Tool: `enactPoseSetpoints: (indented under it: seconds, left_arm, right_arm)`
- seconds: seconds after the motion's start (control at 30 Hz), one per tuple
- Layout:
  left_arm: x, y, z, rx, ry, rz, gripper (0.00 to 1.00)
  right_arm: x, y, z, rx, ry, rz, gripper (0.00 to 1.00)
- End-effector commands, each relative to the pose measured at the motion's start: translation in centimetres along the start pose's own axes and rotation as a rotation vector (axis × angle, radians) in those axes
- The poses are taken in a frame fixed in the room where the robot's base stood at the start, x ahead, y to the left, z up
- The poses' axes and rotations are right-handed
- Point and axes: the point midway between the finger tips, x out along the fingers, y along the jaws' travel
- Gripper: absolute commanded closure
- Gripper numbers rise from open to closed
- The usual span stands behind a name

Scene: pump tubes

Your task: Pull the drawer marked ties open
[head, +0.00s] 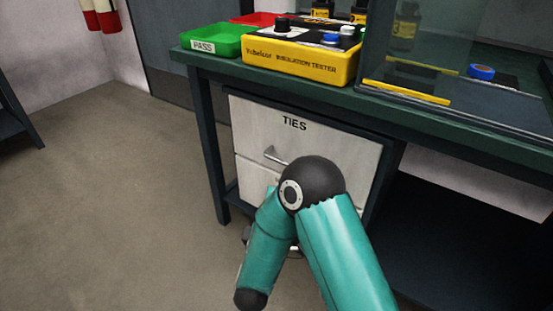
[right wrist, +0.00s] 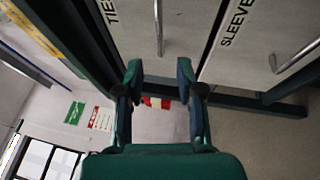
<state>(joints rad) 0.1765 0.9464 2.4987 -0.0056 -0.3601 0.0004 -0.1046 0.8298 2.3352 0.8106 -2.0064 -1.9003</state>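The drawer marked TIES (head: 290,125) is the upper white front of a cabinet under the green bench. It looks shut, flush with the front below. Its silver bar handle (head: 274,155) is partly covered by my right arm. In the right wrist view, turned on its side, the TIES drawer (right wrist: 132,25) is at the upper left, with its handle (right wrist: 159,28) running down between the lines of my fingers. My right gripper (right wrist: 159,72) is open and empty, and the handle appears just beyond its fingertips; contact cannot be told. My left gripper is not in view.
The SLEEVES drawer (right wrist: 250,35) with its own handle (right wrist: 297,55) lies below TIES. A bench leg (head: 208,150) stands left of the cabinet. The floor at left is clear.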

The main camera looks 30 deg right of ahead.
Motion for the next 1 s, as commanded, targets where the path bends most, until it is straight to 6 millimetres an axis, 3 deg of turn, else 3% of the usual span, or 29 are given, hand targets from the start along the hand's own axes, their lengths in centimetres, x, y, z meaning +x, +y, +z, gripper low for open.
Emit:
enactPoseSetpoints:
  seconds: [0.03,0.33,0.4,0.7,1.0]
  left_arm:
    - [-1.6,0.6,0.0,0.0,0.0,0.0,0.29]
    - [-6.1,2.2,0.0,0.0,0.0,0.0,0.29]
    - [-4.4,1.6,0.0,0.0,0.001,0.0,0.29]
    - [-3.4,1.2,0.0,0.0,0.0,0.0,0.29]
    - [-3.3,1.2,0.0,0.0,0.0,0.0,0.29]
  right_arm:
    - [0.9,0.7,0.2,-0.003,-0.005,-0.003,0.63]
    - [4.3,0.7,0.2,-0.001,-0.003,-0.003,0.63]
    - [5.9,-0.2,0.2,0.005,-0.006,0.004,0.63]
    - [10.9,-0.1,0.0,0.004,-0.001,0.002,0.63]
    - [12.3,-0.1,-0.1,0.002,0.002,-0.001,0.63]
